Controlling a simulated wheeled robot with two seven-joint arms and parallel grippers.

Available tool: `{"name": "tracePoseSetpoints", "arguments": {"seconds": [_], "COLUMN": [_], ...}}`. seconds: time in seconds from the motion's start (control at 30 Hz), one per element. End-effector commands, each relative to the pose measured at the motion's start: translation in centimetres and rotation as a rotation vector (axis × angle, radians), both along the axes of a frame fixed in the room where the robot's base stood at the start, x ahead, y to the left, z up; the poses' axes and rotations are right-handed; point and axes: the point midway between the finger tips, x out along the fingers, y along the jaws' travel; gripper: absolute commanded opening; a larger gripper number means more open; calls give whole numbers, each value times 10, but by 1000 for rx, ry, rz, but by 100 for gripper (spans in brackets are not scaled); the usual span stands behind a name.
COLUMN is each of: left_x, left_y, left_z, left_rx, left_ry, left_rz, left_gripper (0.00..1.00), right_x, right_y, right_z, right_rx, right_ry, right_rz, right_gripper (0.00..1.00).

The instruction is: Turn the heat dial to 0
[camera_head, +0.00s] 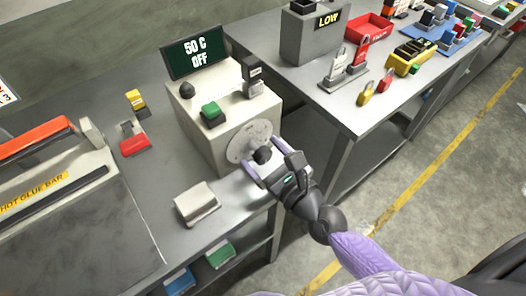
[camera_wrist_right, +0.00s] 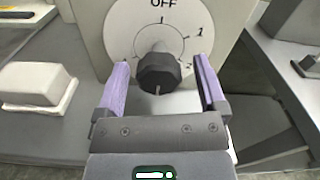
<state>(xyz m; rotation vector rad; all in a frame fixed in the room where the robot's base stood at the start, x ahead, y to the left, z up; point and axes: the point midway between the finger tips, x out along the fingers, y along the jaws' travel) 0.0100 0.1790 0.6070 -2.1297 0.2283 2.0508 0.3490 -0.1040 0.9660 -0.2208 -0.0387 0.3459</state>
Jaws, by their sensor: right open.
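The heat dial is a dark knob (camera_wrist_right: 158,72) on a round pale scale plate (camera_wrist_right: 120,38) on the front of a white control box (camera_head: 188,118). In the right wrist view its white pointer mark faces down, and "OFF" shows at the top of the scale. In the head view the knob (camera_head: 262,155) sits just ahead of my right gripper. My right gripper (camera_wrist_right: 157,85) is open, its purple fingers on either side of the knob with gaps to it. A display (camera_head: 195,52) above the box reads "50 C OFF". My left gripper is not in view.
A green button (camera_head: 211,113) and a dark round knob (camera_head: 187,90) are on the box top. A white block (camera_head: 197,203) lies on the bench left of my right gripper. A hot glue bar machine (camera_head: 50,190) stands at left. A second table (camera_head: 330,107) is at right.

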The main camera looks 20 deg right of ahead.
Motion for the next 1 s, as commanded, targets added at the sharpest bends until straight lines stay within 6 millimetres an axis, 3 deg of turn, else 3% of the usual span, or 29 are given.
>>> {"name": "tracePoseSetpoints", "arguments": {"seconds": [0.27,0.7,1.0], "left_x": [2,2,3], "left_y": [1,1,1], "left_z": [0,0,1], "left_rx": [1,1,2], "left_ry": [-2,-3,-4], "left_rz": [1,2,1], "left_gripper": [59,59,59], "right_x": [3,2,2], "right_y": [1,1,1], "right_z": [-1,-1,0], "right_rx": [-1,-1,-38], "right_ry": [1,1,-13], "right_rz": [1,0,0], "right_gripper": [90,0,0]}}
